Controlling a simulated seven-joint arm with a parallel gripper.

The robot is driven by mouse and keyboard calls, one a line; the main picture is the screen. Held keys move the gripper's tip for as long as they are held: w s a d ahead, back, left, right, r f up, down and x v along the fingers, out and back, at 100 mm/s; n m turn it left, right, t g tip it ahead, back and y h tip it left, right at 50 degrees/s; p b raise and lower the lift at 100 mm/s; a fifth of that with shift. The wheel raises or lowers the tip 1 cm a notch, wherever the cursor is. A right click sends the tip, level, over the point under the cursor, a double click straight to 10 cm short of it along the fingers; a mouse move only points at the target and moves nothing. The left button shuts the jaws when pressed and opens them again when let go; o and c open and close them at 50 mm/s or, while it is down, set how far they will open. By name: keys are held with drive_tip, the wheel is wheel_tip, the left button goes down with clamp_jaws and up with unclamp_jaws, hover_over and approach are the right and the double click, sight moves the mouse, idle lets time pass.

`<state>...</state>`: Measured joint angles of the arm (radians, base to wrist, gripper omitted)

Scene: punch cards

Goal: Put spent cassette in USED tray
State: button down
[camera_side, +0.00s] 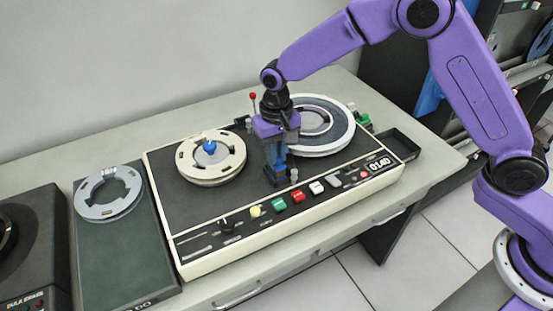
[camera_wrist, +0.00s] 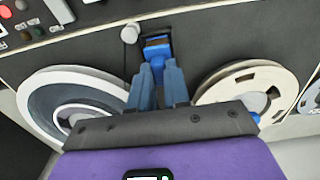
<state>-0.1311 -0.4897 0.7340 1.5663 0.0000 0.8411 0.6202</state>
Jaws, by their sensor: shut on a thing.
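My gripper (camera_side: 275,160) points down at the tape machine between its two reels. In the wrist view my gripper (camera_wrist: 158,68) has its blue-grey fingers closed around a small blue piece, which looks like the cassette (camera_wrist: 156,45). The blue piece is at a dark slot in the machine's deck, beside a light round post. I cannot tell whether it is still seated or slightly raised. In the side view its blue body (camera_side: 278,176) is partly hidden by the fingers. A dark open tray (camera_side: 404,143) is at the machine's right; no USED label is readable.
The tape machine (camera_side: 200,262) carries a cream reel (camera_side: 188,162) with a blue hub and a white reel (camera_side: 335,147) wound with dark tape. Coloured buttons line its front. A grey reel (camera_side: 95,212) lies on a dark green box at left. Bare bench runs behind the machine.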

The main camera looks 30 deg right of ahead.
drive_tip(key=shift+r, duration=2.35)
drive_tip(key=shift+r, duration=0.1)
drive_tip(key=shift+r, duration=0.3)
drive_tip(key=w+d+r+m, duration=0.2)
drive_tip(key=d+m, duration=0.1)
drive_tip(key=d, duration=0.3)
drive_tip(key=w+d+r+m, duration=0.2)
drive_tip(key=d, duration=0.4)
drive_tip(key=s+d+m, duration=0.2)
drive_tip(key=d+m, duration=0.5)
drive_tip(key=d, duration=0.6)
drive_tip(key=s+d+m, duration=0.2)
drive_tip(key=d+m, duration=0.4)
drive_tip(key=d, duration=0.7)
wheel_tip(320, 180, down, 13)
drive_tip(key=shift+s+d, duration=0.2)
drive_tip(key=shift+s, duration=0.05)
